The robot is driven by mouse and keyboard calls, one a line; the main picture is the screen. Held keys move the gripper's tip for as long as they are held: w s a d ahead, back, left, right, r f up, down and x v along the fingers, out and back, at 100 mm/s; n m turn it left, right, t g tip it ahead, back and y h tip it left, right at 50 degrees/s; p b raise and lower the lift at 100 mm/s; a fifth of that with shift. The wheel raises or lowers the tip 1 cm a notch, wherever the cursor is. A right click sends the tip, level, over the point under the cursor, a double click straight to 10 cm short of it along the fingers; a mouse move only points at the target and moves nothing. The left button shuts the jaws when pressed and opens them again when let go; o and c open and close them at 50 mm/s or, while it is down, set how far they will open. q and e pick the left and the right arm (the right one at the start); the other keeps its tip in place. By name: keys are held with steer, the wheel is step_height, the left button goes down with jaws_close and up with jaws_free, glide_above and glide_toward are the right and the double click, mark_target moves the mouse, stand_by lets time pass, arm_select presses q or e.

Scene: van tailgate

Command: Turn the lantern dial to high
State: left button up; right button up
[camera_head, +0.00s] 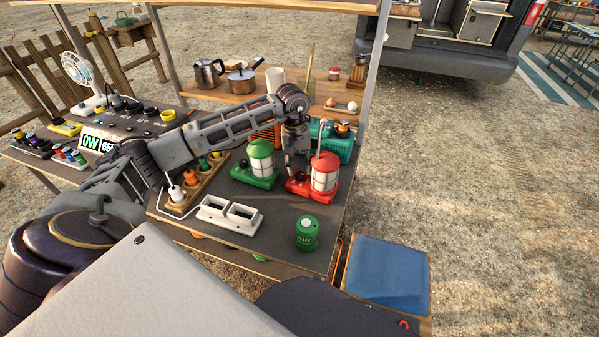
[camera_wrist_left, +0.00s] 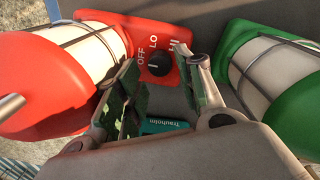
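The red lantern (camera_head: 325,178) stands on the dark table in the head view. Its white globe and red body (camera_wrist_left: 40,90) fill the left of the left wrist view. Its red base shows OFF, LO and HI labels around a black dial (camera_wrist_left: 158,62); I cannot tell for certain which label the dial points to. My left gripper (camera_head: 297,155) is at the lantern's base. In the left wrist view its fingers (camera_wrist_left: 157,60) are apart, one on each side of the dial in the picture, with nothing held. Whether they touch the dial is unclear. My right gripper is out of view.
A green lantern (camera_head: 260,160) stands close to the left of the red one. A teal box (camera_head: 338,148) is just behind. A white two-part holder (camera_head: 228,215) and a green canister (camera_head: 307,234) are in front.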

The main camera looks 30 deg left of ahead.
mark_target(300, 174)
arm_select(q)
step_height(300, 174, down, 3)
steer(key=shift+r, duration=0.15)
steer(key=shift+d+f, duration=0.1)
steer(key=shift+f, duration=0.2)
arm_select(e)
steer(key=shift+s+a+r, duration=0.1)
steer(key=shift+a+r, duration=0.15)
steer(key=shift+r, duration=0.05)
arm_select(q)
steer(key=c, duration=0.8)
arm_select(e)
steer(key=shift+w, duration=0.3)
